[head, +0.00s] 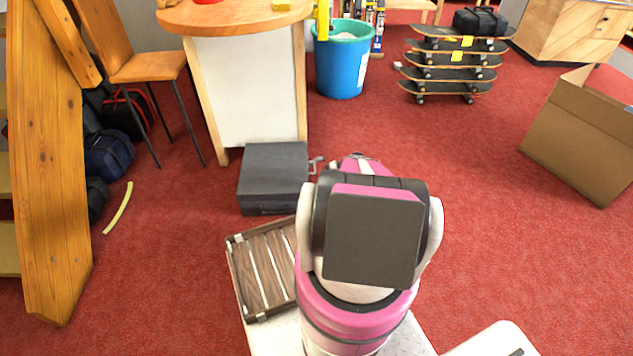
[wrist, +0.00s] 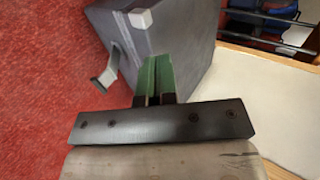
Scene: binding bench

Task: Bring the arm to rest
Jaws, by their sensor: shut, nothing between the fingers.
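My gripper (wrist: 154,80) shows in the wrist view as two green fingers, pressed together with nothing between them. It points toward a dark grey box (wrist: 172,25) that has a grey crank handle (wrist: 108,72) on its side. In the head view, my pink, white and black arm fills the middle, and the gripper's fingers are hidden behind it. I cannot tell whether the fingertips touch the box.
The dark grey box (head: 273,170) stands on red carpet before a white-panelled counter (head: 248,85). A slatted wooden tray (head: 262,272) lies nearer. A blue bin (head: 341,70), stacked skateboards (head: 450,73) and a cardboard box (head: 580,135) stand farther off.

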